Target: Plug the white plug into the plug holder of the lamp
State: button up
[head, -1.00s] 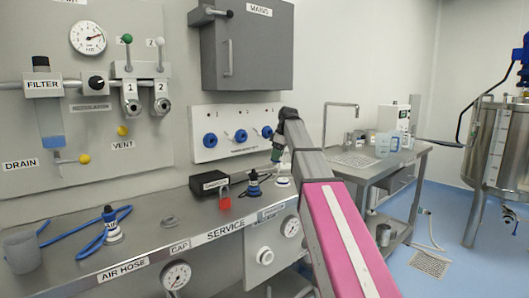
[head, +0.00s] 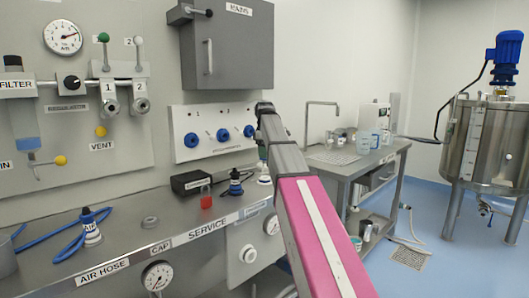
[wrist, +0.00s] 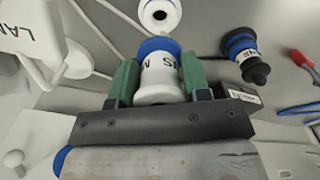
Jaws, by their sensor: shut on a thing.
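In the wrist view, my gripper (wrist: 157,78) has two green fingers closed on the sides of a white plug (wrist: 162,68). The plug has a blue rim, and its dark lettering is partly cut off by a finger. A white lamp body (wrist: 28,35), lettered "LAM…", is at the left, with pale cord beside it. A white round piece (wrist: 160,14) with a dark hole is just beyond the held plug; I cannot tell whether it is the lamp's plug holder. In the head view my forearm hides the gripper and the lamp.
A blue-and-black plug (wrist: 240,52) stands beside the held plug; it also shows in the head view (head: 236,184). Blue wall sockets (head: 222,135) are behind.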

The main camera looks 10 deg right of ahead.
jog(key=shift+f, duration=2.6)
jog(key=shift+f, duration=1.65)
dwell(0.3)
jog(key=o, duration=1.2)
notch_tip(320, 180, up, 11)
jog(key=shift+f, duration=0.1)
